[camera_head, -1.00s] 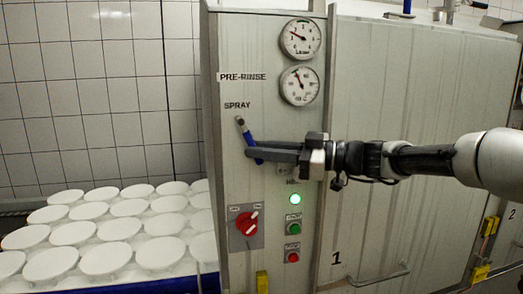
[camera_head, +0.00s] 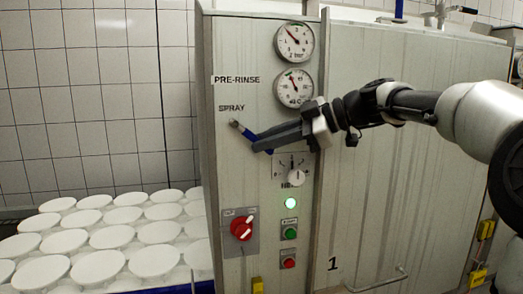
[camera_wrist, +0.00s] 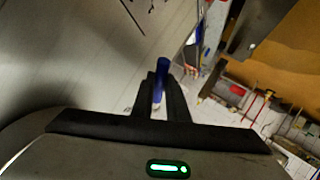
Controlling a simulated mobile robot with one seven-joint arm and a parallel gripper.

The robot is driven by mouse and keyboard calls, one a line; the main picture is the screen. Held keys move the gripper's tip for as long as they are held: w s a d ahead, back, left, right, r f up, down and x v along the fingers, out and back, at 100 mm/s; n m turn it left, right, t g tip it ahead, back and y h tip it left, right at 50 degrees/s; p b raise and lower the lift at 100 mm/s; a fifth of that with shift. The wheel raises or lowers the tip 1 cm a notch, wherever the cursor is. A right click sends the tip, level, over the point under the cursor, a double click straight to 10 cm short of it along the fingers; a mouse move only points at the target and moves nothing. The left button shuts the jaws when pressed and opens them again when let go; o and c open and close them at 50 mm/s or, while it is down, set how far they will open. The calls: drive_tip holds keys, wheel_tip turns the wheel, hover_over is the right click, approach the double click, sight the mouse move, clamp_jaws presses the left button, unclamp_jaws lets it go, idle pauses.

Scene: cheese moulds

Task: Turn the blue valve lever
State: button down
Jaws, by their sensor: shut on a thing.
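The blue valve lever (camera_head: 247,134) is on the front panel of the grey machine, just below the SPRAY label. It slants down and to the right from its metal pivot (camera_head: 234,123). My gripper (camera_head: 262,144) reaches in from the right and is shut on the lever's lower part, which the fingers partly hide. In the wrist view the blue lever (camera_wrist: 161,70) stands between the two dark fingers (camera_wrist: 160,95).
Two dial gauges (camera_head: 294,42) sit above the lever. Below are a white knob (camera_head: 296,178), a lit green lamp (camera_head: 290,203), a red rotary switch (camera_head: 241,228) and two push buttons (camera_head: 289,233). White round moulds (camera_head: 120,235) fill the lower left.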

drive_tip(key=shift+w+d+r+n+h+p, duration=0.1)
drive_tip(key=shift+d+r+n+h+p, duration=0.2)
drive_tip(key=shift+r+h, duration=0.55)
drive_tip(key=shift+d+r+n+h+p, duration=0.1)
drive_tip(key=shift+r+n+h+p, duration=0.35)
drive_tip(key=shift+h, duration=0.6)
drive_tip(key=c, duration=1.7)
unclamp_jaws()
drive_tip(key=shift+c, duration=0.2)
drive_tip(key=shift+d+r, duration=0.1)
drive_tip(key=v, duration=1.7)
drive_tip(key=shift+r+p, duration=0.15)
drive_tip(key=shift+p, duration=0.25)
